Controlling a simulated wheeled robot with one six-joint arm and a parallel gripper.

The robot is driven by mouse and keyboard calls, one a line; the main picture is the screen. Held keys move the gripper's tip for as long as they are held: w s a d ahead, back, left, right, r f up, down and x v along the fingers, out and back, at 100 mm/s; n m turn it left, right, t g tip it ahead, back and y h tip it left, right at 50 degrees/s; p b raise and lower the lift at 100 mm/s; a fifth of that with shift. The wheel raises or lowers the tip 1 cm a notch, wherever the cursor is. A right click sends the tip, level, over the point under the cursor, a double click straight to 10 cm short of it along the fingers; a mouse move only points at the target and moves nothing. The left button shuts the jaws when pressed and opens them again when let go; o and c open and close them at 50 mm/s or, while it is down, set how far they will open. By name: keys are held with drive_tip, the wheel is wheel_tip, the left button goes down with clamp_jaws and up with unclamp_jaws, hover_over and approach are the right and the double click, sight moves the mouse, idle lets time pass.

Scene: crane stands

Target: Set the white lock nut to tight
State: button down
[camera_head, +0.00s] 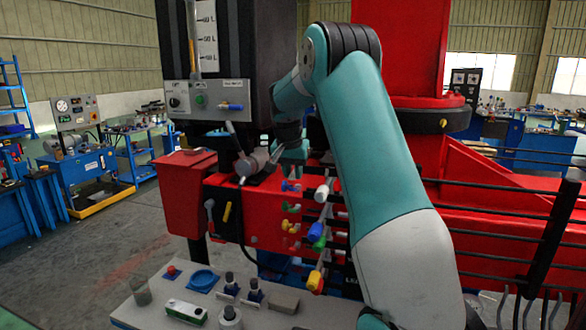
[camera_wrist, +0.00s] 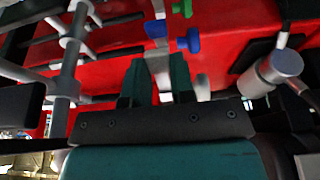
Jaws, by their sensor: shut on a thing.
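My gripper (camera_head: 291,152) is at the red crane's front panel, to the right of the black tank, with its fingertips partly hidden in the head view. In the wrist view its two teal fingers (camera_wrist: 157,80) stand on either side of a pale grey-white piece (camera_wrist: 159,66) and are shut on it. This piece looks like the white lock nut, but its shape and how far it is turned cannot be made out. A blue knob (camera_wrist: 156,29) shows just beyond it.
A second blue knob (camera_wrist: 189,41) and a green knob (camera_wrist: 182,8) are close to the fingers. A grey metal cylinder (camera_wrist: 272,73) stands at the right. A grey bench (camera_head: 150,310) is lower left.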

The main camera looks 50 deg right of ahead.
drive_tip(key=r+y+p, duration=0.1)
drive_tip(key=p, duration=0.3)
drive_tip(key=r+g+y+p, duration=0.1)
drive_tip(key=y+p, duration=0.1)
drive_tip(key=p, duration=0.2)
drive_tip(key=shift+d+r+y, duration=0.3)
drive_tip(key=shift+r, duration=0.05)
drive_tip(key=g+y+p, duration=0.1)
drive_tip(key=y+p, duration=0.1)
drive_tip(key=p, duration=0.2)
drive_tip(key=shift+w+d+p, duration=0.2)
drive_tip(key=shift+p, duration=0.1)
drive_tip(key=shift+g+y+p, duration=0.3)
drive_tip(key=shift+y, duration=0.1)
drive_tip(key=c, duration=1)
unclamp_jaws()
drive_tip(key=shift+o, duration=0.2)
